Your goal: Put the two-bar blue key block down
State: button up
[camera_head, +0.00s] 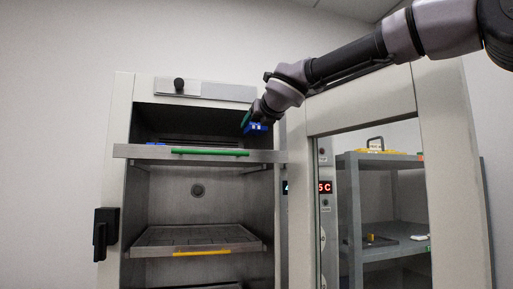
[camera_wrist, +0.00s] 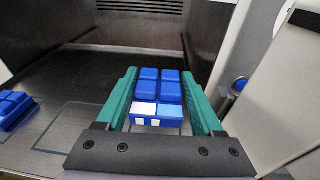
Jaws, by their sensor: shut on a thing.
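The two-bar blue key block (camera_wrist: 157,100) is between the green fingers of my gripper (camera_wrist: 160,78) in the wrist view. It has blue raised keys, one paler key and one white key, and two white marks on its front face. My gripper (camera_head: 252,118) is shut on it. In the head view the held block (camera_head: 259,128) shows above the right end of the top shelf (camera_head: 135,151), inside the open cabinet. The shelf has a green strip on its front edge. Whether the block touches the shelf cannot be told.
Another blue key block (camera_wrist: 14,106) sits at the left on the shelf, beside a rectangular outline (camera_wrist: 66,125). The open cabinet door (camera_head: 440,130) stands close at the right. A lower shelf (camera_head: 195,237) has a yellow strip. Bare shelf lies behind the held block.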

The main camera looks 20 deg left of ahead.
jog(key=shift+f, duration=2.8)
jog(key=shift+f, duration=0.1)
